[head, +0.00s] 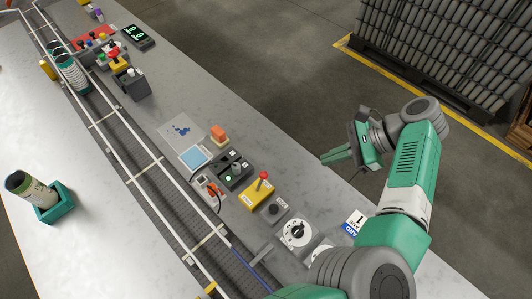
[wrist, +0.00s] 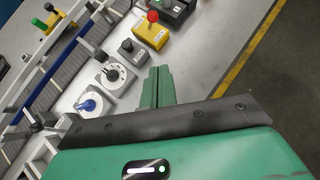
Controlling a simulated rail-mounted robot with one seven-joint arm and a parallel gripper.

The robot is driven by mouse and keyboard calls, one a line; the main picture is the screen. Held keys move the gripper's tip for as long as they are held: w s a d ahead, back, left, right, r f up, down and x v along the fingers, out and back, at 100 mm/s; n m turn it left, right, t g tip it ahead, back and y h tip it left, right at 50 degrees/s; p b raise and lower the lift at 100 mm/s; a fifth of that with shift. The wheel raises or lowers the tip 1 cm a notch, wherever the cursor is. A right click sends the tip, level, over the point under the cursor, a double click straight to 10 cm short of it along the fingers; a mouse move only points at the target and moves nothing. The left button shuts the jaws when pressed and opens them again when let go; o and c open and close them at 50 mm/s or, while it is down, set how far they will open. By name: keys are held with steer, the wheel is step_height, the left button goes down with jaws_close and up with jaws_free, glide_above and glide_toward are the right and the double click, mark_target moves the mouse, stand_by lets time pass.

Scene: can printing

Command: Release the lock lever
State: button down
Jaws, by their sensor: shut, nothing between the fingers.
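My gripper (head: 324,159) is shut and empty, held in the air off the right edge of the table; in the wrist view its green fingers (wrist: 161,70) lie together. On the table to its left stands a yellow box (head: 257,196) with an upright lever topped by a red ball (head: 264,175). The yellow box (wrist: 151,34) and red ball (wrist: 152,16) also show at the top of the wrist view, beyond the fingertips and apart from them. An orange-handled lever (head: 214,190) sits by the conveyor. No label I can read says which is the lock lever.
A small grey box with a black knob (head: 274,209) and a white dial (head: 297,233) stand near the yellow box. A blue knob (wrist: 90,103) shows in the wrist view. The conveyor (head: 130,153) with rails runs along the table. The floor under my gripper is clear.

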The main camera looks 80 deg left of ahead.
glide_toward(260, 182)
steer(key=shift+s+a+f, duration=0.85)
steer(key=shift+s+f, duration=0.1)
steer(key=shift+f, duration=0.8)
steer(key=shift+g, duration=0.3)
